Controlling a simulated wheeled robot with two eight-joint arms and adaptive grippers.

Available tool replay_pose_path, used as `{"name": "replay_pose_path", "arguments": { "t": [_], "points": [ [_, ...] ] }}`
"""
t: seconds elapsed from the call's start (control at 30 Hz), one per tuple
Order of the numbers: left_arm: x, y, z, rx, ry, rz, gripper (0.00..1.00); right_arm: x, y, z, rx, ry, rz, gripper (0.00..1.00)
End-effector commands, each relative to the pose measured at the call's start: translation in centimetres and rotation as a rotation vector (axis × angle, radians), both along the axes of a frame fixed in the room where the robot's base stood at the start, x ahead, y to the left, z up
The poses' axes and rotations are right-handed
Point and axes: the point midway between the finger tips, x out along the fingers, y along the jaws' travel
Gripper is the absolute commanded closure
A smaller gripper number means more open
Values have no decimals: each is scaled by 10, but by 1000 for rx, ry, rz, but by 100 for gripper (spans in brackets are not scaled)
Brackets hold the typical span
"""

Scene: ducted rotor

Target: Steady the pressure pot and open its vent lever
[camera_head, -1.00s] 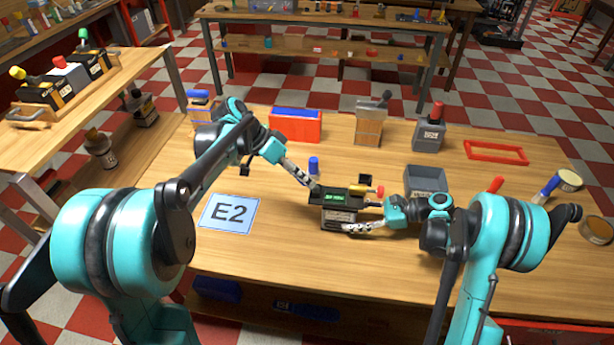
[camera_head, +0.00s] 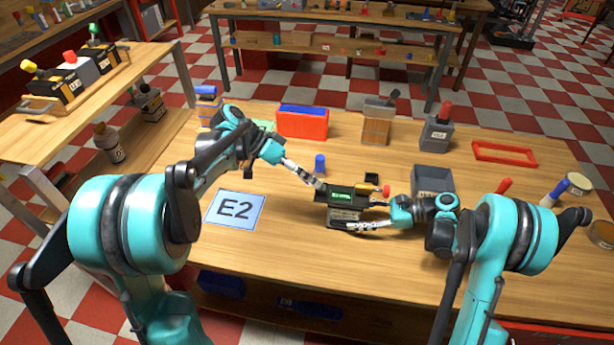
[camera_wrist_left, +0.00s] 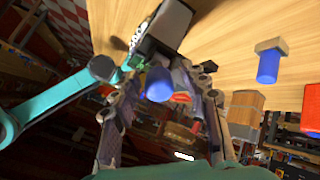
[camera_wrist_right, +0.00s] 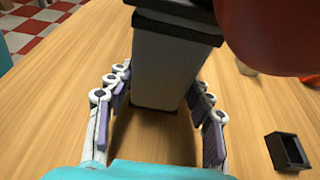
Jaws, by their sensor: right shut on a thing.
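The pressure pot (camera_head: 344,214) appears to be the grey box with a dark top and green label on the table. In the right wrist view, its grey body (camera_wrist_right: 165,65) stands upright between my right fingers. My right gripper (camera_head: 360,215) is shut on this body from the right. My left gripper (camera_head: 320,184) is at the upper left of the pot, its fingers apart. In the left wrist view, a blue knob (camera_wrist_left: 158,84) lies between the open fingers; contact is not clear. Yellow (camera_head: 368,187) and red (camera_head: 386,190) ends show at the pot's right. I cannot tell which part is the vent lever.
The E2 mat (camera_head: 235,210) lies left. A red frame (camera_head: 504,153) and a red-blue box (camera_head: 302,122) are farther back. The front table is clear.

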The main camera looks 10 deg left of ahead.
Motion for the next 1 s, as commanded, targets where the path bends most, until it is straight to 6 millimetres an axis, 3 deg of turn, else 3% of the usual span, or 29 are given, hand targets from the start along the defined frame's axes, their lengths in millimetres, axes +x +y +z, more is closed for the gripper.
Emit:
{"name": "replay_pose_path", "arguments": {
  "t": [0.37,0.8,1.0],
  "points": [
    [0,8,7,0,0,3,54,1,-1,-1,-3,-1,-2,73],
    [-5,74,65,1,0,3,54,1,-1,-1,-4,-1,-3,73],
    [-7,88,78,0,0,2,54,1,-1,-1,-4,0,-3,73]
  ]
}}
